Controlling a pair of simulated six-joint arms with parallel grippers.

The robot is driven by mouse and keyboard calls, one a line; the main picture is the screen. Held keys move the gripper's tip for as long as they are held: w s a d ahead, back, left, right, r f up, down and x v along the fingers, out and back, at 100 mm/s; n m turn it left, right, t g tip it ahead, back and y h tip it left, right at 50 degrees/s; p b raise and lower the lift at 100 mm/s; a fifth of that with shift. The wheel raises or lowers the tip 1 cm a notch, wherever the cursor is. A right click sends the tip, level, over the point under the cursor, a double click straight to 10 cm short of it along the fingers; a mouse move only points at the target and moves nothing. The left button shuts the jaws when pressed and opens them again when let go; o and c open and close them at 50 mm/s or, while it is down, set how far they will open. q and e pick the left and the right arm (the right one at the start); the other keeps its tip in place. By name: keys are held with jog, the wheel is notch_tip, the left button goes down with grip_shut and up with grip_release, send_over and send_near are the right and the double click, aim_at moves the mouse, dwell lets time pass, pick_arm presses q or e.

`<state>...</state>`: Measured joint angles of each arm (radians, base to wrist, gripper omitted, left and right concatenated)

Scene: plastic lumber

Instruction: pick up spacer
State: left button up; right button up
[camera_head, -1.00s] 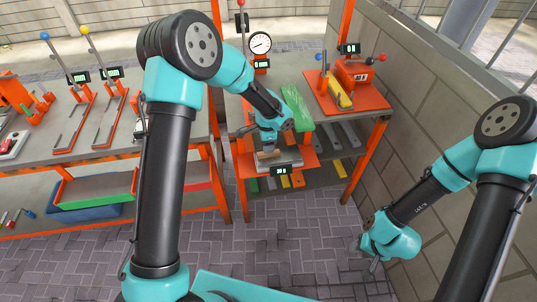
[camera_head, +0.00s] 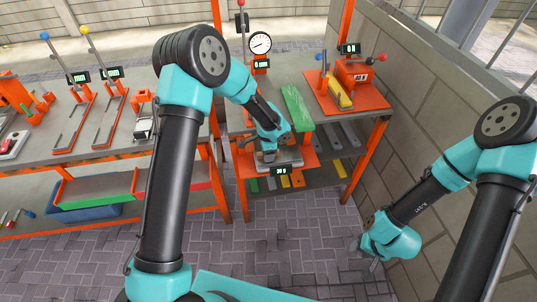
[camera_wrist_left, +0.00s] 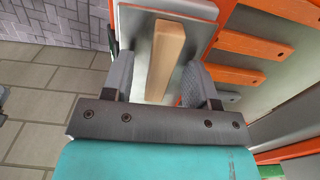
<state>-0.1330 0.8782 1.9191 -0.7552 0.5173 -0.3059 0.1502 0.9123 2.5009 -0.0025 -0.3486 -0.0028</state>
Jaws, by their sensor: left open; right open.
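A tan wooden block, which looks like the spacer (camera_wrist_left: 166,58), lies on a metal plate (camera_wrist_left: 137,38) in the left wrist view. My left gripper (camera_wrist_left: 162,78) is open, with one finger on each side of the block's near end. In the head view, my left gripper (camera_head: 268,156) is low over the plate of a small orange scale (camera_head: 305,160) and mostly hides the block. Whether the fingers touch the block cannot be told. My right gripper (camera_head: 371,262) hangs low at the right, away from the table, with nothing visible in it.
A green bar (camera_head: 297,107) lies on the table behind the scale. A dial gauge (camera_head: 259,44) stands at the back, and an orange fixture (camera_head: 352,82) at the back right. Several coloured strips lie on the shelf below. Another bench (camera_head: 60,140) is at the left.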

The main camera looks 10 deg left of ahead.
pick_arm(q)
grip_shut()
dwell(0.5)
jog(key=shift+r, duration=0.5)
notch_tip(320, 180, up, 3)
jog(key=shift+f, duration=0.1)
jog(key=s+d+r, duration=0.1)
jog(key=s+d, duration=0.3)
jog(key=s, duration=1.1)
jog(key=shift+s, duration=0.25)
jog(key=shift+d+r, duration=0.1)
